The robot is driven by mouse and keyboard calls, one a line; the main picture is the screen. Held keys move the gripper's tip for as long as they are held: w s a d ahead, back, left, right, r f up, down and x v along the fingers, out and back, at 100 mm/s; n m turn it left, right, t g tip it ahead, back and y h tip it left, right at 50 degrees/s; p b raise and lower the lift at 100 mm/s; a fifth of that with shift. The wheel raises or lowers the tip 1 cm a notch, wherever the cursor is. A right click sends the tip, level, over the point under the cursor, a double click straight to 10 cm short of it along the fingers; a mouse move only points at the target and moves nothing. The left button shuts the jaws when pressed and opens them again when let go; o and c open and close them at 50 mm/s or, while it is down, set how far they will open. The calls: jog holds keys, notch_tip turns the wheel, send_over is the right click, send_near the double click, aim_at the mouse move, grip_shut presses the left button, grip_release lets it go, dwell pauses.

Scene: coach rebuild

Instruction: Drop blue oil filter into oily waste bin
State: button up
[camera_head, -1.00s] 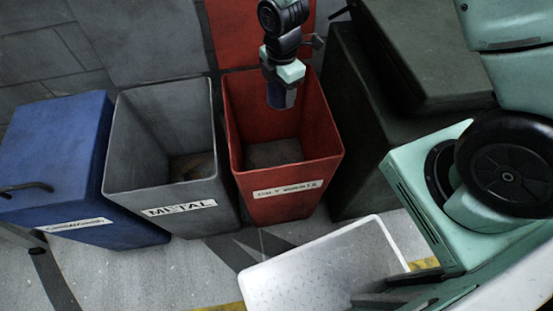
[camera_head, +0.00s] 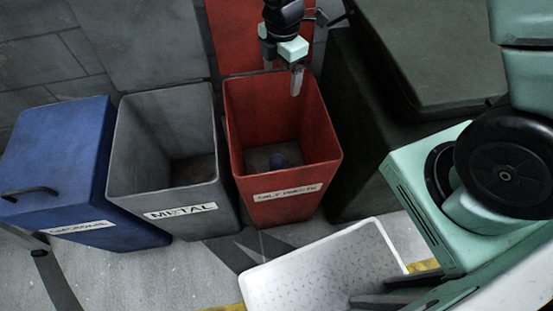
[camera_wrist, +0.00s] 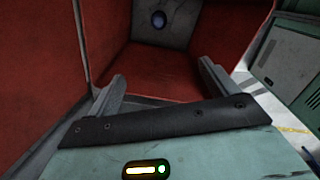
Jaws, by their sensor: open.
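The blue oil filter (camera_head: 278,160) lies inside the red oily waste bin (camera_head: 287,181), on or near its floor. In the wrist view the filter (camera_wrist: 159,19) is a small dark blue round shape on the bin's grey floor. The red bin's walls (camera_wrist: 160,70) surround it there. My gripper (camera_head: 284,79) is above the bin's opening toward its far side. Its fingers are apart with nothing between them, as the wrist view shows (camera_wrist: 163,82).
The grey METAL bin (camera_head: 183,212) and a blue bin (camera_head: 128,215) with a handled lid stand to the left. A dark cabinet (camera_head: 348,130) stands to the right. A light metal platform (camera_head: 320,265) lies in front, near yellow floor marking. A red panel rises behind.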

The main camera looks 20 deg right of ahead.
notch_tip(320, 180, up, 10)
jog(key=p, duration=0.1)
jog(key=shift+p, duration=0.3)
jog(key=shift+s+f, duration=0.1)
jog(key=s+a+r+m, duration=0.2)
jog(key=s+m, duration=0.2)
jog(key=s, duration=0.4)
jog(key=s+a+r+m, duration=0.2)
jog(key=s+r+m, duration=0.1)
jog(key=s+m, duration=0.3)
jog(key=s+a+r+m, duration=0.2)
jog(key=s+m, duration=0.1)
jog(key=s, duration=0.6)
notch_tip(320, 180, up, 13)
jog(key=p, duration=1.4)
jog(key=shift+a+r+y, duration=0.15)
jog(key=shift+y, duration=0.15)
